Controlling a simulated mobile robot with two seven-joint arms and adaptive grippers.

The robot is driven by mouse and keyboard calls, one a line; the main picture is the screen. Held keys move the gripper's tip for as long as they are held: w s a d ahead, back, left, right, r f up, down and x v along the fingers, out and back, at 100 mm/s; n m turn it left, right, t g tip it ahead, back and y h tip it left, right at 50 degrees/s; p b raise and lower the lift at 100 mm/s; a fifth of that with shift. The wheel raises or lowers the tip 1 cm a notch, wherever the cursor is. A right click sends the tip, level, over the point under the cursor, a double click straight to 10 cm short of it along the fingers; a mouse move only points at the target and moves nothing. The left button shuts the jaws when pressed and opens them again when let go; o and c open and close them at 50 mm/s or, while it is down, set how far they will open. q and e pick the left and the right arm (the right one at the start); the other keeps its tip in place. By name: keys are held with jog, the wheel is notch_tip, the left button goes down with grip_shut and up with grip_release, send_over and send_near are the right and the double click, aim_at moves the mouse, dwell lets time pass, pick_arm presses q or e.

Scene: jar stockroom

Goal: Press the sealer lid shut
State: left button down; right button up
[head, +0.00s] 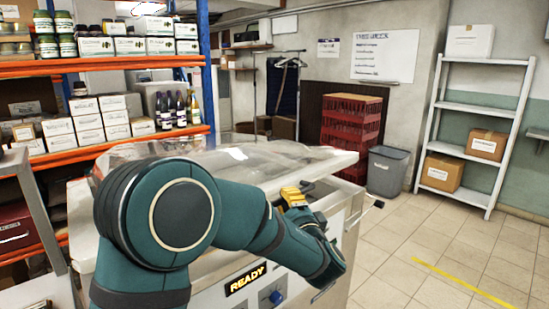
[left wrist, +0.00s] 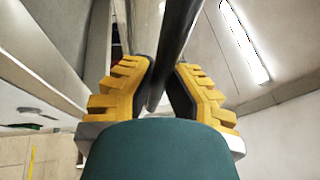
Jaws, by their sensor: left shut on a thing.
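The sealer (head: 345,222) is a pale metal machine with a lit READY sign (head: 245,280) and a blue knob (head: 276,297) on its front. Its lid (head: 285,152), with a clear dome, lies low over the body. My arm hides much of the seam, so I cannot tell whether the lid is fully down. My left gripper (head: 297,196) is at the lid's front edge, shut on the dark handle bar (left wrist: 176,35). In the left wrist view the bar runs between its yellow fingers (left wrist: 164,85). My right gripper is not in view.
An orange-and-blue rack (head: 130,61) with jars, boxes and bottles stands at the left. Red crates (head: 350,120) and a grey bin (head: 387,170) stand behind the sealer. A white shelf (head: 480,103) with boxes is at the right. The tiled floor (head: 440,250) at the right is clear.

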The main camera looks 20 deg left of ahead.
pick_arm(q)
notch_tip(320, 180, down, 13)
jog(key=shift+s, duration=0.35)
jog(key=c, duration=1.2)
grip_release()
jog(key=shift+c, duration=0.2)
jog(key=shift+w, duration=0.15)
jog(key=v, duration=1.2)
jog(key=shift+r, duration=0.25)
